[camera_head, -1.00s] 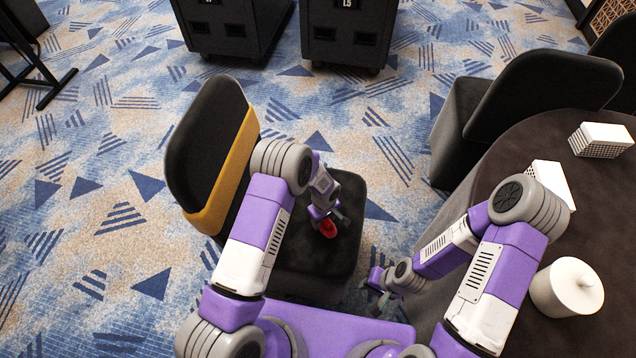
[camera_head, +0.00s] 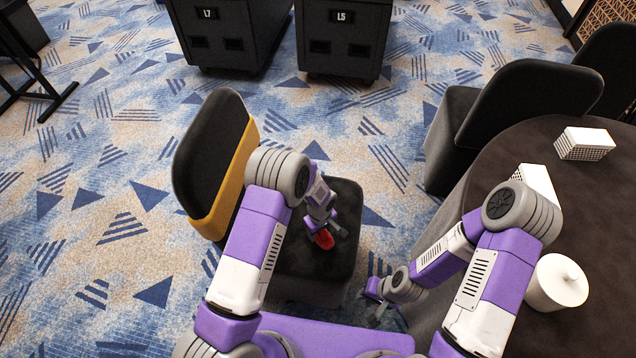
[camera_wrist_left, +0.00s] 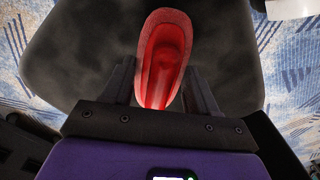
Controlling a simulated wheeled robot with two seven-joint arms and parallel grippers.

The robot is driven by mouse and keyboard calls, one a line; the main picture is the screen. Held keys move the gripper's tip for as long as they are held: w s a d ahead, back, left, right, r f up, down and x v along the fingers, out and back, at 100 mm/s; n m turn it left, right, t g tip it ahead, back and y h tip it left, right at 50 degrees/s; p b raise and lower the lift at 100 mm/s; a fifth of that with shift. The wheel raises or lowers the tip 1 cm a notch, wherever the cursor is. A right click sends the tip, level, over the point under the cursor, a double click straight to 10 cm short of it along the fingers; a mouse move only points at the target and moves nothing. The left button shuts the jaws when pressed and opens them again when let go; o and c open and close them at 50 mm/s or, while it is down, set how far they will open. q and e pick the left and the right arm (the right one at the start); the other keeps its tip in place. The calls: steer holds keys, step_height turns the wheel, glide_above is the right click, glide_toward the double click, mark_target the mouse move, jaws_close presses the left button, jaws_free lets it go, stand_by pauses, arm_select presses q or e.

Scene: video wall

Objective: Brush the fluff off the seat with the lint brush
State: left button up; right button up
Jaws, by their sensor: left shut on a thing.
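The seat (camera_head: 338,262) is a dark cushion on a chair with a black and yellow backrest (camera_head: 212,160). It also fills much of the left wrist view (camera_wrist_left: 85,60). My left gripper (camera_head: 328,228) is over the seat, shut on the red lint brush (camera_head: 323,239). In the left wrist view the brush (camera_wrist_left: 165,50) sticks out between the two fingers, over the seat. I cannot tell whether it touches the cushion. No fluff can be made out clearly on the seat. My right gripper (camera_head: 376,300) hangs low between the chair and the table; its fingers are too small to judge.
A round dark table (camera_head: 590,215) at the right holds a white lidded pot (camera_head: 557,283) and white boxes (camera_head: 585,143). Another dark chair (camera_head: 525,105) stands behind it. Black cases (camera_head: 340,45) stand at the back. Patterned carpet on the left is open.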

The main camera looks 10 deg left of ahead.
arm_select(q)
steer(key=shift+r+p, duration=0.8)
steer(key=shift+r, duration=0.7)
